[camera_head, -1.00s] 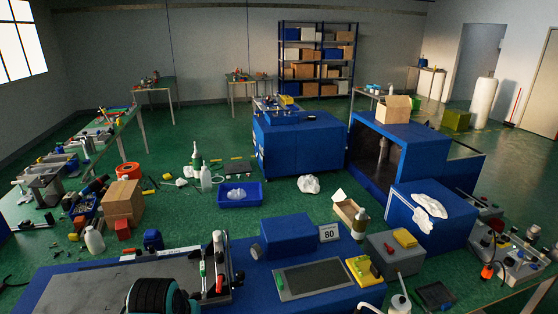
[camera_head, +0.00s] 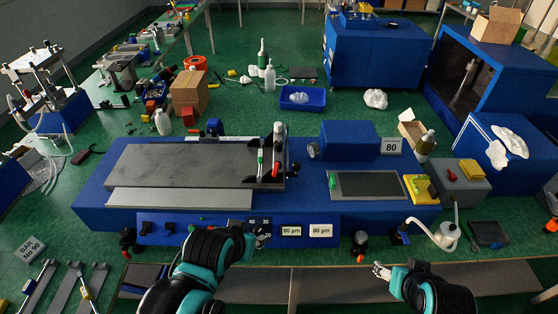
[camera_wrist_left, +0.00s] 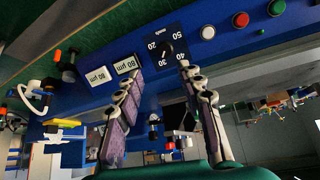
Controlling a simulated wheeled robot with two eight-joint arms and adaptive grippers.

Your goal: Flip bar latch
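The blue coating machine (camera_head: 95,213) stands on the bench in front of me with a grey flat plate (camera_head: 190,165). At the plate's right end is a dark bar holder (camera_head: 281,145) with a red-handled lever (camera_head: 276,169) and a green-handled lever (camera_head: 260,158). I cannot tell which is the bar latch. My left gripper (camera_head: 262,238) is at the machine's front panel, below and apart from the levers. The left wrist view shows this gripper (camera_wrist_left: 158,66) open and empty, near the dial. My right gripper (camera_head: 380,270) is low at the right, apart from the machine; its opening is unclear.
The front panel has a black dial (camera_wrist_left: 166,50), two 80 µm labels (camera_head: 291,231) and coloured buttons (camera_wrist_left: 241,20). A grey screen (camera_head: 366,185) and a wash bottle (camera_head: 447,236) are to the right. Several bars (camera_head: 64,290) lie on the front left.

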